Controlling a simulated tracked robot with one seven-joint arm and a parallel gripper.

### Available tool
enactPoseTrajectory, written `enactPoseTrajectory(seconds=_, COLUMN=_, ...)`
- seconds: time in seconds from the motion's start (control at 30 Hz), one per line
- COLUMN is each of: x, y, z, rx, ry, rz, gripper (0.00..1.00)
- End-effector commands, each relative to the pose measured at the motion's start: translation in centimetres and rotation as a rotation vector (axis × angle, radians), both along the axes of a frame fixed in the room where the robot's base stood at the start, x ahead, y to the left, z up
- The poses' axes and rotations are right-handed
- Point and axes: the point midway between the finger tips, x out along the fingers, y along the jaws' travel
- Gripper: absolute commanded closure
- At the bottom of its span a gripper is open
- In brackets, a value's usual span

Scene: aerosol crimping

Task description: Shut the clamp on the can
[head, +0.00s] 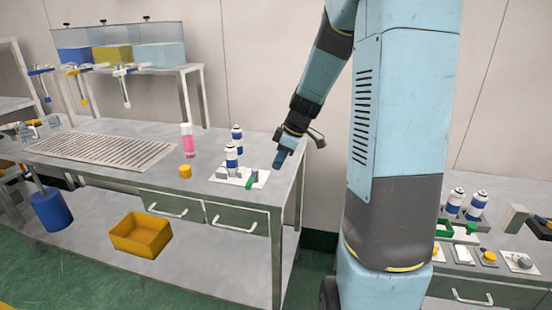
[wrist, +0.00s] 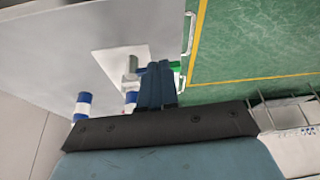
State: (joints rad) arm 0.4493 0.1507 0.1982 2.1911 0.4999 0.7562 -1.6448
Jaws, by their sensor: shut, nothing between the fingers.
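A white and blue can (head: 231,158) stands upright on a white plate (head: 227,178) near the right end of the grey bench. A grey clamp body sits at its foot, with a green handle (head: 250,183) at the plate's right side. The wrist view shows the can (wrist: 131,98) partly hidden by my fingers, and the green handle (wrist: 175,66) beside the fingertips.
A second can (head: 237,138) stands behind the first. A pink bottle (head: 187,139) and a yellow cup (head: 185,171) stand to the left. A slatted grate (head: 103,150) lies further left. A yellow bin (head: 140,234) is on the lower shelf. The bench's right edge is close to my gripper.

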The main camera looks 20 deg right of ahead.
Motion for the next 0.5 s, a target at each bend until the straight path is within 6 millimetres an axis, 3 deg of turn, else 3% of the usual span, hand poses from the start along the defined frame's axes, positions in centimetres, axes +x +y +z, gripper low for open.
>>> enactPoseTrajectory(seconds=0.37, x=1.2, y=2.2, z=-6.3, rx=0.001, ry=0.004, rz=0.001, gripper=1.0)
enactPoseTrajectory(seconds=0.5, x=2.3, y=4.0, z=-6.0, rx=-0.001, ry=-0.001, rz=0.003, gripper=1.0)
